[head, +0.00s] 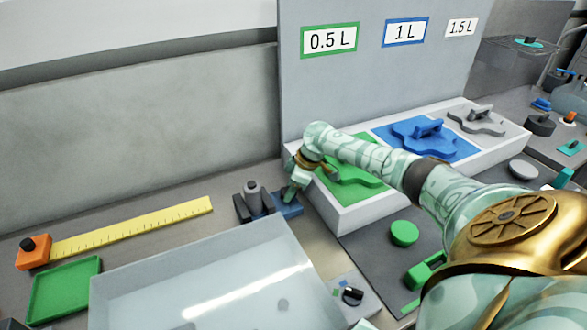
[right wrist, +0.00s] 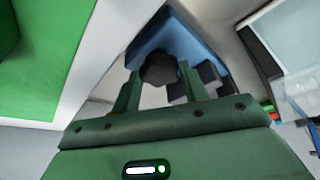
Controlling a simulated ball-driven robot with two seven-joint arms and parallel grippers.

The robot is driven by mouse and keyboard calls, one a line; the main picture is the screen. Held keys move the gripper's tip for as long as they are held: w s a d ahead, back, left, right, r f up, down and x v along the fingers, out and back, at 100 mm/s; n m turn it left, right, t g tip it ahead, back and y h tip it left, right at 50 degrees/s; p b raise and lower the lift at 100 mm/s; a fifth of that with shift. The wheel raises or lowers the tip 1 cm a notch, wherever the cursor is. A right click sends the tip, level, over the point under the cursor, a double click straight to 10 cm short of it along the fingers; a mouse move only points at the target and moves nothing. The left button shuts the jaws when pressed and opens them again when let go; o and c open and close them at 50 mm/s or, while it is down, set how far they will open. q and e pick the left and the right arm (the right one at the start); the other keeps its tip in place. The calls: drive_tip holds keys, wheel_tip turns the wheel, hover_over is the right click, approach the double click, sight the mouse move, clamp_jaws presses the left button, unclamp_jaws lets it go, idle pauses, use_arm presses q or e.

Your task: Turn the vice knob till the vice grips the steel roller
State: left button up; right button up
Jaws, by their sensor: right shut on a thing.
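The vice (head: 287,208) has a blue base and dark jaws. It stands at the back of the bench, left of the white sloped stand. The grey steel roller (head: 252,189) stands upright between the dark jaws; I cannot tell whether they touch it tightly. My right gripper (head: 291,193) is at the right end of the vice. In the right wrist view, its two fingers (right wrist: 158,88) are shut on the dark vice knob (right wrist: 159,69), with the blue vice body (right wrist: 172,40) just beyond. In the head view my gripper hides the knob. My left gripper is not in view.
A clear tray (head: 130,285) lies in front of the vice. A yellow ruler (head: 135,228) and a green tray (head: 65,290) are at left. The white stand (head: 350,217) with green, blue and grey shaped pieces is close beside my right gripper.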

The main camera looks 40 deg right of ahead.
idle(0.3)
drive_tip(key=o, duration=1)
drive_tip(key=p+v, duration=0.5)
drive_tip(key=v, duration=1.1)
drive_tip(key=shift+s+r, duration=0.1)
